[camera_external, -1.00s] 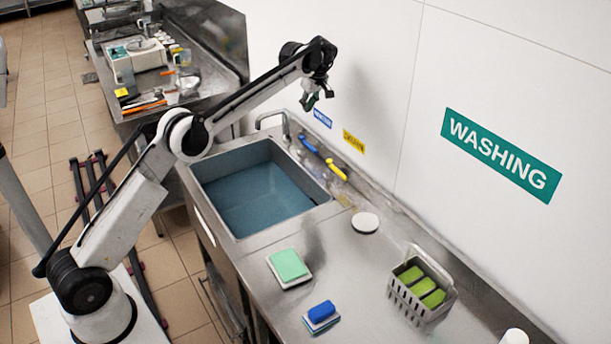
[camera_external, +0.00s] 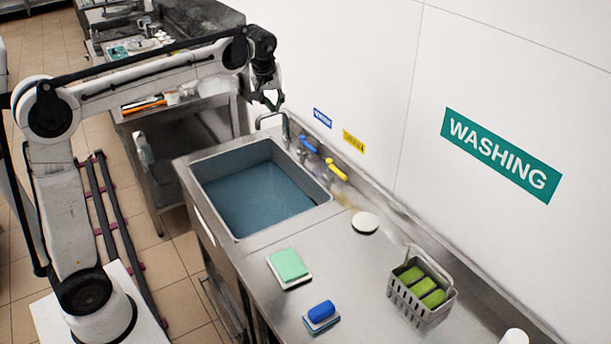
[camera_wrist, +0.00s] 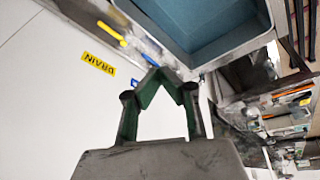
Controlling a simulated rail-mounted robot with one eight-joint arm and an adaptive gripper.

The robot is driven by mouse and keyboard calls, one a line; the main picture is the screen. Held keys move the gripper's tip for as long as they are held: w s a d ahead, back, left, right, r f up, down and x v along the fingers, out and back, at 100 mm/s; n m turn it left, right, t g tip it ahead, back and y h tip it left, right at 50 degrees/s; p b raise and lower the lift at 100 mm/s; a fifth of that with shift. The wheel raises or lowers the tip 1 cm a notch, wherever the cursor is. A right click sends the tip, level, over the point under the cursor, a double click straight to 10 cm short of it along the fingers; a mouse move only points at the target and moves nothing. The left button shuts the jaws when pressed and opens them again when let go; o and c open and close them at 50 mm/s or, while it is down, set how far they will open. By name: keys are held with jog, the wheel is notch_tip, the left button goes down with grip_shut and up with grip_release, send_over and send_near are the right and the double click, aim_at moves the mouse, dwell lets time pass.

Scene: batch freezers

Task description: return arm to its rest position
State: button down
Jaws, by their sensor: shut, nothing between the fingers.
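A sink (camera_external: 250,190) with a blue basin is set in the steel counter (camera_external: 345,265). A green sponge (camera_external: 288,264), a blue sponge (camera_external: 321,311) and a grey basket (camera_external: 420,310) of green sponges stand on the counter.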

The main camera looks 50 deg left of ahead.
jog(key=s+d+f+m+t+h, duration=0.1)
jog(key=s+d+f+m, duration=0.1)
jog(key=s, duration=0.7)
jog(key=s+d+f+m+t, duration=0.1)
jog(key=s+d+f+m, duration=0.15)
jog(key=s, duration=0.65)
jog(key=s+d+f+m+t, duration=0.1)
jog(key=s+f+m, duration=0.1)
jog(key=s+f, duration=0.4)
jog(key=s+d+f+m+h, duration=0.1)
jog(key=s+f+m, duration=0.2)
jog(key=s+f, duration=0.4)
jog(key=s, duration=0.2)
jog(key=shift+s+d+t, duration=0.3)
jog(key=shift+d+t, duration=0.1)
